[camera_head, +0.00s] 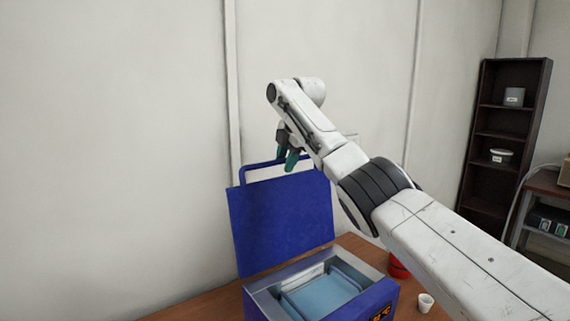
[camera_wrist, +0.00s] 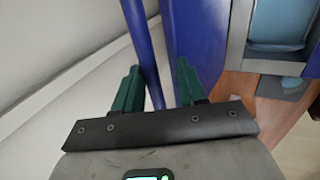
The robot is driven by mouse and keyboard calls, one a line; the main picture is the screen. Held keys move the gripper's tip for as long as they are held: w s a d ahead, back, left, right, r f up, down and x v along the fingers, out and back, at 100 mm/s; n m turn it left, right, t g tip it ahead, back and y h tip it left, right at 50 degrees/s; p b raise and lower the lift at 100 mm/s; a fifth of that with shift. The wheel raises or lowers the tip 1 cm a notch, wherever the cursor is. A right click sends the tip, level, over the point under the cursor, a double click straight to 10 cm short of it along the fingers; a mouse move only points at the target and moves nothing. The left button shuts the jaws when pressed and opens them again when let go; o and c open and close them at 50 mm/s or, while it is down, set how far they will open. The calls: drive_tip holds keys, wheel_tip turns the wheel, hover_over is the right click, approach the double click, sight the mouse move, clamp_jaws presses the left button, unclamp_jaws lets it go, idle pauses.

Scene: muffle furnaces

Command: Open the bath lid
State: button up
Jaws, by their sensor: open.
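The bath (camera_head: 345,307) is a blue box with a grey rim and pale blue water inside, standing on the wooden table. Its blue lid (camera_head: 280,222) stands upright at the back, so the bath is open. A blue bar handle (camera_head: 256,165) runs along the lid's upper edge. My gripper (camera_head: 288,160) has green fingers and is at the handle, above the lid. In the wrist view, the handle (camera_wrist: 147,58) passes between the spread fingers of my gripper (camera_wrist: 158,70), with the lid (camera_wrist: 197,40) beside it. Contact with the handle cannot be told.
A white cup (camera_head: 425,303) and a red container (camera_head: 398,266) stand right of the bath. A dark shelf (camera_head: 510,130) with jars is at the far right. The pale wall (camera_head: 120,150) is close behind the lid. My arm crosses above the table.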

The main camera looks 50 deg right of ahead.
drive_tip(key=b+v, duration=0.1)
drive_tip(key=v, duration=0.8)
drive_tip(key=shift+s+r+b, duration=0.15)
drive_tip(key=shift+r+b, duration=0.1)
drive_tip(key=shift+b, duration=0.05)
